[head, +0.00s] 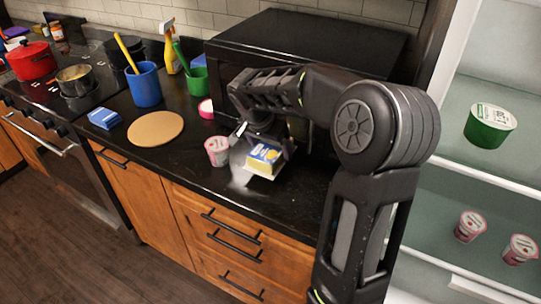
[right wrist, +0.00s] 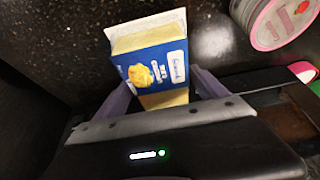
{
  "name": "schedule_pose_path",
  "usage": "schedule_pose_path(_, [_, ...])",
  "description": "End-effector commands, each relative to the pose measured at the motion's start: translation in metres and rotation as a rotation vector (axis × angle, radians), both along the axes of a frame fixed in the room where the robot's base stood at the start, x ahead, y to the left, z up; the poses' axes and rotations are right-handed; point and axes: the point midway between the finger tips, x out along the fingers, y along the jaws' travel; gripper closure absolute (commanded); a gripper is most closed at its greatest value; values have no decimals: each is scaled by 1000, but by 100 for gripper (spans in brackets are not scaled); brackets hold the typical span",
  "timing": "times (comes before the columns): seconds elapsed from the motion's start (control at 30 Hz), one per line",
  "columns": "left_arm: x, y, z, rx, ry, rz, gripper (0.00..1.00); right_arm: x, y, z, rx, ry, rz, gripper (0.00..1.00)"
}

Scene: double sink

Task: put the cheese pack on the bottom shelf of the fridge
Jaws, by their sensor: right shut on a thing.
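The cheese pack (head: 264,160) is a blue and yellow box at the front of the black counter, before the microwave. My right gripper (head: 262,142) is shut on it from above. In the right wrist view the cheese pack (right wrist: 155,65) sits between the two fingers of my right gripper (right wrist: 165,92). I cannot tell whether the pack touches the counter. The open fridge (head: 462,90) stands at the right with two shelves in view: the upper one holds a green tub (head: 490,126), the lower one two pink-and-white cups (head: 470,226). My left gripper is not in view.
A pink-and-white cup (head: 216,150) stands just left of the pack. The microwave (head: 300,50) is close behind my right arm. A round board (head: 155,128), a blue cup (head: 144,86) and a stove (head: 60,95) lie further left.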

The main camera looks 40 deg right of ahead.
Motion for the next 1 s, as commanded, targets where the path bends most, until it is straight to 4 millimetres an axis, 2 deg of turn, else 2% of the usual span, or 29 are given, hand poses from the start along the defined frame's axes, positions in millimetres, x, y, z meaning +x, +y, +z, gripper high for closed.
schedule_pose_path(0.1, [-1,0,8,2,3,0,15,-1,2,-20,2,6,2,78])
schedule_pose_path(0.2, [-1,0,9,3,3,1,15,0,2,-30,0,2,2,78])
schedule_pose_path(0.6, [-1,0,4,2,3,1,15,0,2,-37,0,-1,2,78])
schedule_pose_path(0.63, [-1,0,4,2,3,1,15,0,2,-38,1,1,1,17])
schedule_pose_path(0.83, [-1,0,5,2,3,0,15,0,2,-36,1,1,2,1])
schedule_pose_path(1.0, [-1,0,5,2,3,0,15,0,2,-36,1,1,1,0])
